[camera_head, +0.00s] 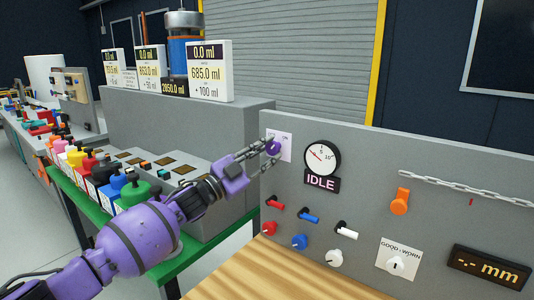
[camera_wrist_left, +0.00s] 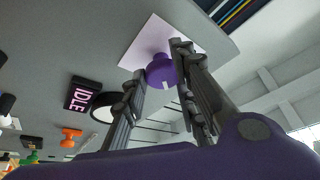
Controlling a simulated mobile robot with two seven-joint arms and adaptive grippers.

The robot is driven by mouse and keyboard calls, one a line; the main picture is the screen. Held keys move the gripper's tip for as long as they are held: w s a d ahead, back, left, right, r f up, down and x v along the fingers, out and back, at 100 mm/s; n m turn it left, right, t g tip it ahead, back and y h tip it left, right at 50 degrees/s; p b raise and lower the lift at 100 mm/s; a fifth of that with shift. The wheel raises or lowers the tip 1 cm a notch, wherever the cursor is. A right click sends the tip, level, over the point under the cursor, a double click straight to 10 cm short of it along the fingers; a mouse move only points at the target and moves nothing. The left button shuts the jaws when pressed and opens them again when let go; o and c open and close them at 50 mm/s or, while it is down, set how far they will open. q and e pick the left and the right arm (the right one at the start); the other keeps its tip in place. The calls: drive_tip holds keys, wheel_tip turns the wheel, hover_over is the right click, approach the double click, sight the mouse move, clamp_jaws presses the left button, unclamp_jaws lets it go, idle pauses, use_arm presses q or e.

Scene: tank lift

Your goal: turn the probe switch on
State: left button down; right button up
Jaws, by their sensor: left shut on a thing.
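A purple round knob (camera_head: 273,147) sits on a white plate (camera_head: 287,150) at the upper left of the grey panel (camera_head: 345,137). The plate's lettering is too small to read. My left gripper (camera_head: 268,154) reaches the knob from the left, with its fingers on either side. In the left wrist view, the purple knob (camera_wrist_left: 162,70) with a white mark is between the fingers of my left gripper (camera_wrist_left: 160,75), which is shut on it. The white plate (camera_wrist_left: 150,38) is behind it. My right gripper is not in view.
A dial gauge (camera_head: 322,157) with an IDLE sign (camera_head: 320,182) is just right of the knob. Coloured switches and knobs, an orange lever (camera_head: 400,201) and a chain (camera_head: 465,187) are further along. A wooden surface (camera_head: 275,277) lies below.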

use_arm(q)
drive_tip(key=shift+s+d+f+m, duration=0.15)
drive_tip(key=shift+d+f+m, duration=0.05)
drive_tip(key=shift+m, duration=0.1)
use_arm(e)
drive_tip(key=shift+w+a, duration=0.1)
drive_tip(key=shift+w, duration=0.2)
use_arm(q)
drive_tip(key=c, duration=1.5)
unclamp_jaws()
drive_tip(key=shift+r, duration=0.1)
drive_tip(key=shift+s+a+f, duration=0.2)
drive_tip(key=shift+a, duration=0.3)
drive_tip(key=v, duration=1)
drive_tip(key=shift+s+a, duration=0.25)
drive_tip(key=shift+s, duration=0.1)
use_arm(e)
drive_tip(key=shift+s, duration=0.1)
